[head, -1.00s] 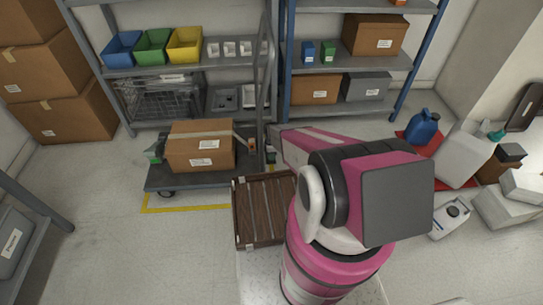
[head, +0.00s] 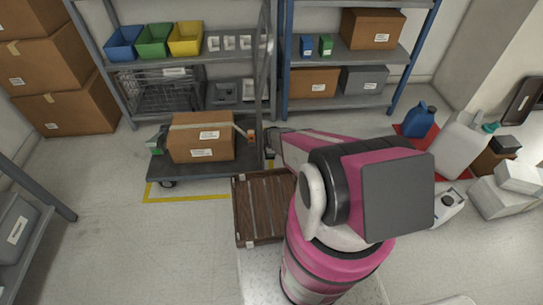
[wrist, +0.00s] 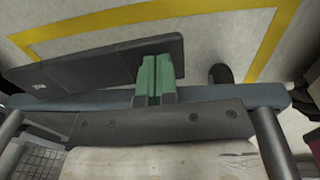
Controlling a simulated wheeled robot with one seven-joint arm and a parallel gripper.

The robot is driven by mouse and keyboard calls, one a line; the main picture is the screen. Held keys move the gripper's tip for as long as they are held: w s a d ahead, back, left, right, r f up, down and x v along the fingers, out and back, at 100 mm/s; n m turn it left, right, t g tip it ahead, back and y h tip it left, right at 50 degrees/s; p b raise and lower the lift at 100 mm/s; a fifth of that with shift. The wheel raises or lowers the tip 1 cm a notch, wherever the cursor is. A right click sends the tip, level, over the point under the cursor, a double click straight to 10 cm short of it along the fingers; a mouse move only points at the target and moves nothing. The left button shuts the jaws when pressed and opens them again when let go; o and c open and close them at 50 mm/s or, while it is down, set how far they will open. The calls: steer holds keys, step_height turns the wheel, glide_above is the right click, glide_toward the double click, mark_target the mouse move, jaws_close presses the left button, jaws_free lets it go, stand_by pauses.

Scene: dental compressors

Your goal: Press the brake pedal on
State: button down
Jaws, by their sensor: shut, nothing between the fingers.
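The platform cart (head: 205,168) stands left of centre in the head view, with a taped cardboard box (head: 200,137) on it. In the wrist view, my gripper (wrist: 155,80) shows as two green fingertips pressed together, empty. A flat dark panel (wrist: 95,66) lies left of and behind the fingertips; it may be the brake pedal, but I cannot be sure. The fingertips overlap its right end in the picture; whether they touch it I cannot tell. A blue-grey bar (wrist: 220,97) crosses the picture beside the fingertips.
A dark wheel (wrist: 221,75) shows right of the fingertips, near yellow floor tape (wrist: 150,20). A brown slatted pallet (head: 262,205) lies in front of the cart. Shelves (head: 345,65) stand behind. Jugs and boxes crowd the right. The floor at left (head: 110,220) is open.

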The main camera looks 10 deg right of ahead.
steer(key=shift+s+f, duration=0.1)
steer(key=shift+f, duration=0.6)
steer(key=shift+f, duration=0.25)
steer(key=shift+s+r, duration=0.1)
steer(key=s+r, duration=0.3)
steer(key=r, duration=1.1)
steer(key=shift+s+a, duration=0.2)
steer(key=shift+s, duration=0.1)
steer(key=s+d+r+m, duration=0.1)
steer(key=s+r+m, duration=0.4)
steer(key=r, duration=0.5)
steer(key=s+d+r+m, duration=0.2)
steer(key=s+r+m, duration=0.3)
steer(key=r, duration=0.5)
steer(key=s+d+r+m+g, duration=0.1)
steer(key=s+d+r+m, duration=0.1)
steer(key=s+r+m, duration=0.2)
step_height(320, 180, up, 7)
steer(key=m, duration=0.3)
steer(key=shift+s+f, duration=0.15)
steer(key=shift+s, duration=0.25)
